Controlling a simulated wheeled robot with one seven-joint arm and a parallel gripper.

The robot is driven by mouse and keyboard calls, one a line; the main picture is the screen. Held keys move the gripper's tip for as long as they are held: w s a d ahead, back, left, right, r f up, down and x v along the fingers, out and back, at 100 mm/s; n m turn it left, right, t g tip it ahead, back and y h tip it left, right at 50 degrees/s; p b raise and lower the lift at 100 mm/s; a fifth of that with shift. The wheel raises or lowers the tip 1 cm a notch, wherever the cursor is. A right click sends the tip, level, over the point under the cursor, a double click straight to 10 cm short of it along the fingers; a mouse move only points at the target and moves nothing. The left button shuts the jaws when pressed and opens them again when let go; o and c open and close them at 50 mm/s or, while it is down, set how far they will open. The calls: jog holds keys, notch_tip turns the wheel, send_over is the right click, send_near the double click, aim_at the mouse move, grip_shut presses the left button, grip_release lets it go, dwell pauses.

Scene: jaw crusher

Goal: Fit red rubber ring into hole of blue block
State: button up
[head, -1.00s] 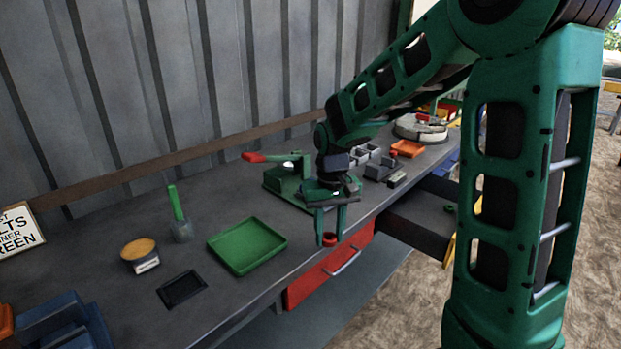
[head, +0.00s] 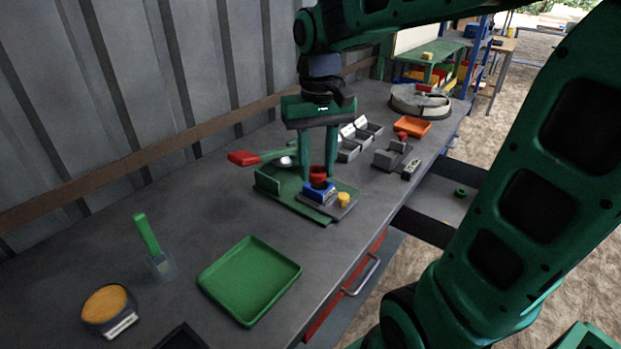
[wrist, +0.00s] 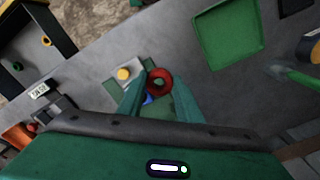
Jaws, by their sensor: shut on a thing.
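My gripper (head: 319,176) points straight down over the green jaw crusher (head: 283,186) with its red-handled lever. It is shut on the red rubber ring (head: 317,172), which shows as a round ring with a dark centre between the fingertips in the wrist view (wrist: 159,80). The blue block (head: 319,190) sits on the crusher's base just below the ring. In the wrist view the blue block (wrist: 148,99) is mostly hidden by the ring and fingers. Its hole is hidden, and I cannot tell whether the ring touches the block.
A yellow knob (head: 343,199) stands right beside the blue block. A green tray (head: 250,280) lies in front. Grey bins (head: 347,150), a grey fixture (head: 391,158) and an orange tray (head: 412,127) are to the right. Bench between tray and crusher is clear.

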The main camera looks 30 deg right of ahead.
send_over(320, 188)
jog(key=f, duration=0.7)
jog(key=shift+w, duration=0.2)
notch_tip(320, 188, down, 4)
jog(key=shift+r, duration=0.2)
jog(key=shift+f, duration=0.15)
jog(key=shift+s, duration=0.1)
